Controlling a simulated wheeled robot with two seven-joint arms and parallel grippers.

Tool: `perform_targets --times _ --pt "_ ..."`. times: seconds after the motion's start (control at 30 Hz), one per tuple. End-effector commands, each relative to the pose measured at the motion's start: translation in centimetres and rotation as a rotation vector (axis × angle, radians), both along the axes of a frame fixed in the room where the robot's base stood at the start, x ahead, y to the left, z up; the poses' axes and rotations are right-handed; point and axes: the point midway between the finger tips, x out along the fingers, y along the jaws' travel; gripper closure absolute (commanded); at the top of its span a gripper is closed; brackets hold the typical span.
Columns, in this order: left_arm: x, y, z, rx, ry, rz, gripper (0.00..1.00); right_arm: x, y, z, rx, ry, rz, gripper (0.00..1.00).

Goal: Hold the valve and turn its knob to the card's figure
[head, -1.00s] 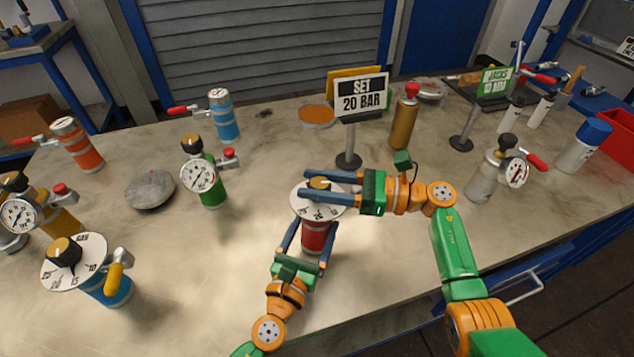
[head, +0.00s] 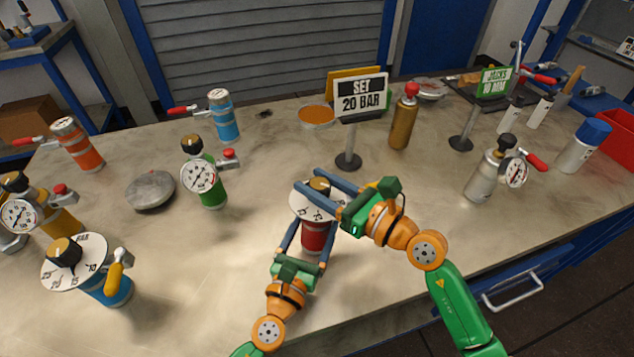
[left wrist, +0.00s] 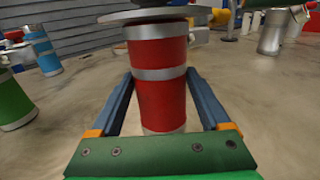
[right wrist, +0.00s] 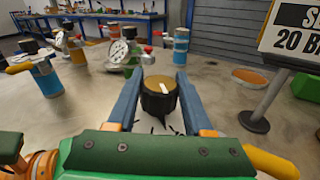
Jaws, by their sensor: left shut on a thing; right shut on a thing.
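The red valve (head: 314,236) stands upright on the table, with a white numbered dial (head: 305,203) on top. It fills the middle of the left wrist view (left wrist: 158,90). My left gripper (head: 307,232) is shut on its red body, one finger on each side. The black knob with a tan top (right wrist: 158,96) sits above the dial. My right gripper (head: 316,186) is shut on this knob from the side. A white mark shows on the knob's top. The dial is partly hidden by the right fingers. The card (head: 361,97) on a stand reads "SET 20 BAR".
A green gauge vessel (head: 210,185) and a grey round lid (head: 150,190) stand to the left. A blue vessel with a dial (head: 75,262) is at front left. A silver gauge vessel (head: 482,180) is at right. Front-centre table is clear.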

Motion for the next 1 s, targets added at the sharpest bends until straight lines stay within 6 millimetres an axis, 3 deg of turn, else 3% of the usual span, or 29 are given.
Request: perform_targets --times 0.5,1.0 --pt "0.02 -0.08 0.06 -0.002 -0.002 -0.002 1.0 -0.14 0.24 -0.14 -0.014 0.017 -0.259 1.0" --pt "0.0 -0.1 0.11 -0.001 -0.003 -0.003 1.0 0.03 -0.11 -0.2 -0.025 0.018 -0.303 1.0"
